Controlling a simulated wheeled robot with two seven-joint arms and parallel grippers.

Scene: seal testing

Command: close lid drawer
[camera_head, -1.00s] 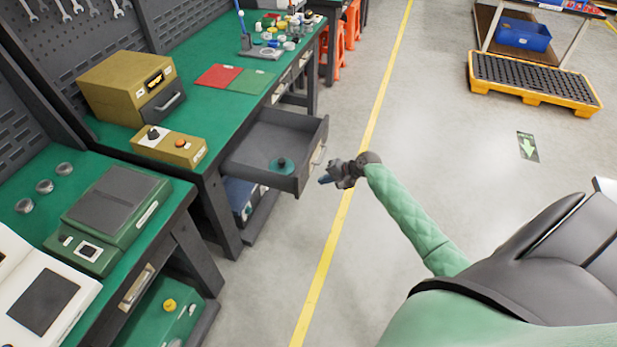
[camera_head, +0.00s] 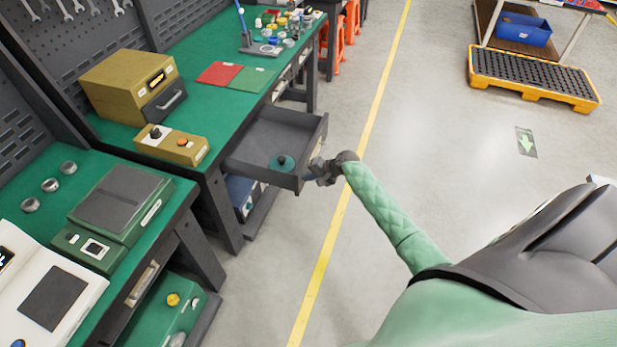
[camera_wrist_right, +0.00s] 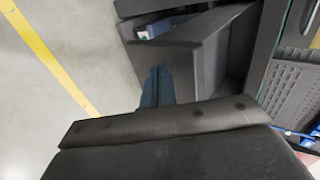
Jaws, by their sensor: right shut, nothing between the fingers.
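The grey drawer (camera_head: 262,140) stands pulled out from under the green-topped workbench in the head view. A round teal lid with a dark knob (camera_head: 283,162) lies inside it. My right gripper (camera_head: 310,180) is shut and empty at the outer face of the drawer front, close to its near end. It looks to be at or almost touching the front; contact is not clear. The gripper covers part of the drawer handle. In the right wrist view the shut fingers (camera_wrist_right: 157,88) point at the drawer front (camera_wrist_right: 182,62). My left gripper is not in view.
Red and green mats (camera_head: 218,73) lie further back. Open floor with a yellow line (camera_head: 330,245) lies right of the bench.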

